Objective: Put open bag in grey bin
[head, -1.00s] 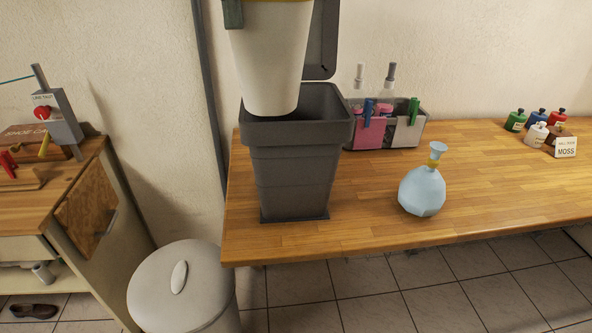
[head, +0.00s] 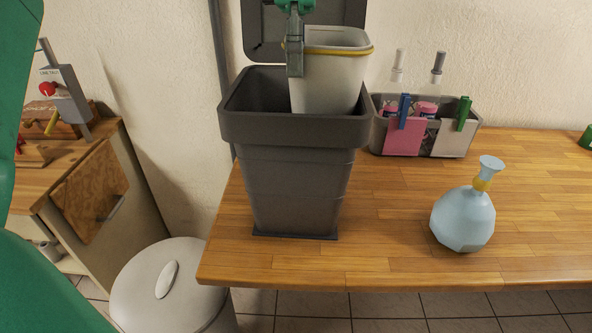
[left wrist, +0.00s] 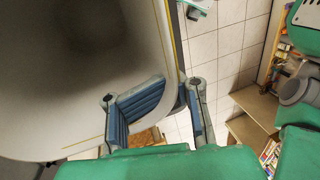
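The open bag (head: 330,80) is white with a yellow band at its rim and stands upright, mouth up. My left gripper (head: 295,58) is shut on its near left rim. In the left wrist view, the fingers (left wrist: 165,105) straddle the wall of the bag (left wrist: 35,135), one inside and one outside. The dark grey bin (head: 295,185) stands on the table with its lid raised at the back. The bag's lower end is at the right part of the bin's mouth; I cannot tell how far inside it is. My right gripper is out of view.
A light-blue tied bag (head: 463,220) stands on the wooden table (head: 400,265), right of the bin. A caddy (head: 455,140) with bottles stands behind, close to the bin's right. A white lidded bin (head: 165,290) stands on the floor at left.

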